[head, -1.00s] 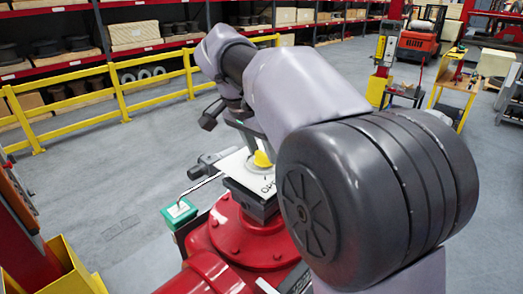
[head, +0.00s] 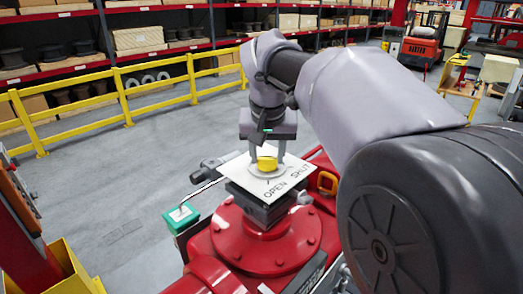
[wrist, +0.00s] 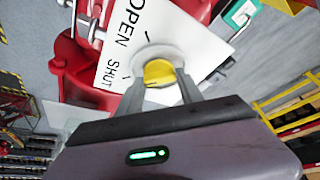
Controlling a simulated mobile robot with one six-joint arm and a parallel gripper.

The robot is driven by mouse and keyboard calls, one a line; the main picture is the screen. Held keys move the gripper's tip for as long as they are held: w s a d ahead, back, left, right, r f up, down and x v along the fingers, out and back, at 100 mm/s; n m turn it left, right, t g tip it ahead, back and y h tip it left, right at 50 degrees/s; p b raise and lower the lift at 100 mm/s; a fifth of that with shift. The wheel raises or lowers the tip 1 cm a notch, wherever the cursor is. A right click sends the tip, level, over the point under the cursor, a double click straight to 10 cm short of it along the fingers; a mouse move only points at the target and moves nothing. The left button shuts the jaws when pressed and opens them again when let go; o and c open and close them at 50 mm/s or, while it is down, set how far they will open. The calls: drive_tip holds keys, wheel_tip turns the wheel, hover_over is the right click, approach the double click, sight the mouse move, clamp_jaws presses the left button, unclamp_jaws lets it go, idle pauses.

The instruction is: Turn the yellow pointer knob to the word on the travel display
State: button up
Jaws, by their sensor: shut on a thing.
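The yellow pointer knob (head: 267,161) sits on a white plate (head: 240,168) lettered OPEN and SHUT, on top of the red valve actuator (head: 230,238). My gripper (head: 267,150) points down over it, with a finger on each side. In the wrist view, the fingers of my gripper (wrist: 159,80) are closed on the yellow knob (wrist: 158,71), and the words OPEN and SHUT show on the plate (wrist: 160,25). The fingers partly cover the knob, so I cannot tell exactly where it points. A green box (head: 180,214) with a pale face, perhaps the travel display, shows no readable word.
A yellow guard rail (head: 160,78) and storage shelves are behind. A red post with a yellow base (head: 62,268) stands at the near left. The floor between rail and actuator is clear.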

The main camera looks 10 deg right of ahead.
idle(0.4)
drive_tip(key=o, duration=1.4)
drive_tip(key=p+v, duration=0.2)
drive_tip(key=v, duration=1.5)
drive_tip(key=shift+s+d+r+p, duration=0.15)
drive_tip(key=shift+s+p, duration=0.1)
drive_tip(key=shift+p, duration=0.15)
